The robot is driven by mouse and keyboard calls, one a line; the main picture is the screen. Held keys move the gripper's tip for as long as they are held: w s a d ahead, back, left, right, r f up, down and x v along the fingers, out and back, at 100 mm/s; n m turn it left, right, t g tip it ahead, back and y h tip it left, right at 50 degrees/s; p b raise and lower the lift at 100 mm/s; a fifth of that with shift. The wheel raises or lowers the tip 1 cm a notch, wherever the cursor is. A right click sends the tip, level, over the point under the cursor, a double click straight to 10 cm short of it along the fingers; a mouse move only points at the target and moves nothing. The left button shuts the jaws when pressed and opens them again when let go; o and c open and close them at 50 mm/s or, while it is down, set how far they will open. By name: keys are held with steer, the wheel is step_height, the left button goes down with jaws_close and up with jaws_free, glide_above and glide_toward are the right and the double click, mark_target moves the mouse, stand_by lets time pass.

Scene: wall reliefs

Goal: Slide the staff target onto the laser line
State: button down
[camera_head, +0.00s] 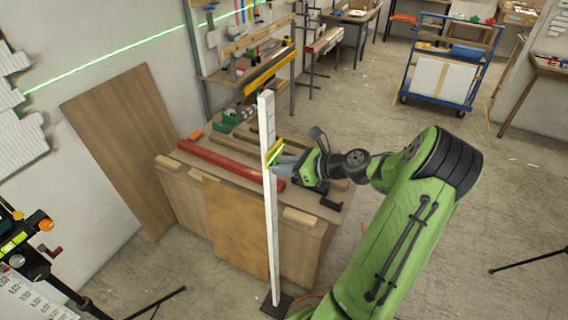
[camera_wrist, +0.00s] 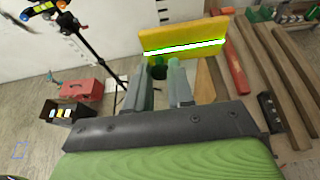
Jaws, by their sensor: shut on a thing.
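The white staff (camera_head: 269,215) stands upright on a small dark foot in the head view. The yellow staff target (camera_head: 275,152) sits on its upper part, with a bright green line across it. In the wrist view the yellow target (camera_wrist: 170,36) fills the top middle, and the bright laser line (camera_wrist: 185,47) crosses its face near mid-height, slightly tilted. My gripper also shows beside the staff in the head view (camera_head: 284,164). The fingers partly hide the knob.
A wooden bench (camera_head: 245,225) with a red beam (camera_head: 228,162) and planks stands behind the staff. The green laser line (camera_head: 140,54) runs along the left wall. A laser stand (camera_head: 28,248) is at lower left.

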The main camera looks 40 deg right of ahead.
steer(key=shift+f, duration=0.1)
steer(key=c, duration=1)
jaws_free()
steer(key=p+v, duration=0.1)
steer(key=v, duration=1.4)
steer(key=shift+s+d+p, duration=0.1)
steer(key=shift+s+p, duration=0.25)
steer(key=shift+p, duration=0.05)
